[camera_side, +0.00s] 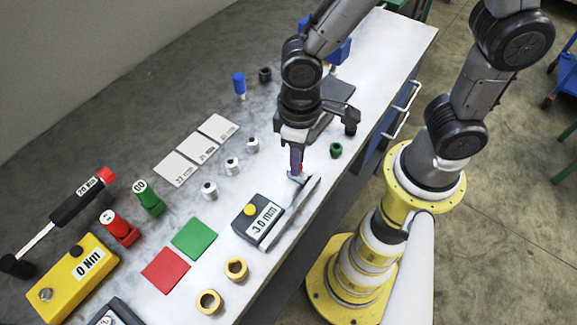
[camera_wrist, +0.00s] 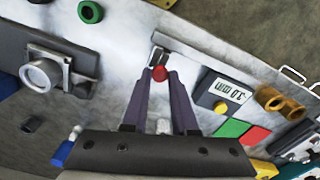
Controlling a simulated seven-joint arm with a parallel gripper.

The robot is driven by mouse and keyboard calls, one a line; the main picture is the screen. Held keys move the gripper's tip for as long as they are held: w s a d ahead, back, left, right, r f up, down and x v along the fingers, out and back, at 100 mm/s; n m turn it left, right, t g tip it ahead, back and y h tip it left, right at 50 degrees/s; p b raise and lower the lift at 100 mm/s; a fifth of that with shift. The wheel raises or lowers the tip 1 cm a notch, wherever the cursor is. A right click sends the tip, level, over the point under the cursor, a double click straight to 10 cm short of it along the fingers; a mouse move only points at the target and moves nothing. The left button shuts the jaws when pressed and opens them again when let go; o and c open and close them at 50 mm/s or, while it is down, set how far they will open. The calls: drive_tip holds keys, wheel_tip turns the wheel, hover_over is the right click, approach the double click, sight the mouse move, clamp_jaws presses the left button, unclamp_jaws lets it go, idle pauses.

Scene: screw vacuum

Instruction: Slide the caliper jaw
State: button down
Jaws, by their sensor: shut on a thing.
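The caliper has a dark display box (camera_side: 257,217) reading "-3.0 mm" with a yellow button, and a long grey beam (camera_side: 292,213) along the table's near edge. The box also shows in the wrist view (camera_wrist: 222,92), upside down. A small red knob (camera_wrist: 160,74) sits by the caliper's grey jaw (camera_wrist: 165,57) near the far end of the beam. My gripper (camera_side: 297,176) points down there. In the wrist view its two fingertips (camera_wrist: 160,80) are shut on the red knob. The fingers hide part of the knob and jaw in the side view.
A green nut (camera_side: 336,151) stands right of my gripper. Several metal nuts (camera_side: 232,166) and white label cards (camera_side: 197,150) lie to the left. Green (camera_side: 194,238) and red (camera_side: 166,270) mats and two brass rings (camera_side: 236,268) lie in front. The table edge is close by.

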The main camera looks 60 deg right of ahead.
drive_tip(key=shift+d, duration=0.25)
drive_tip(key=c, duration=0.7)
unclamp_jaws()
drive_tip(key=shift+a+r, duration=0.1)
drive_tip(key=shift+r, duration=0.5)
wheel_tip(320, 180, up, 13)
drive_tip(key=shift+f, duration=0.15)
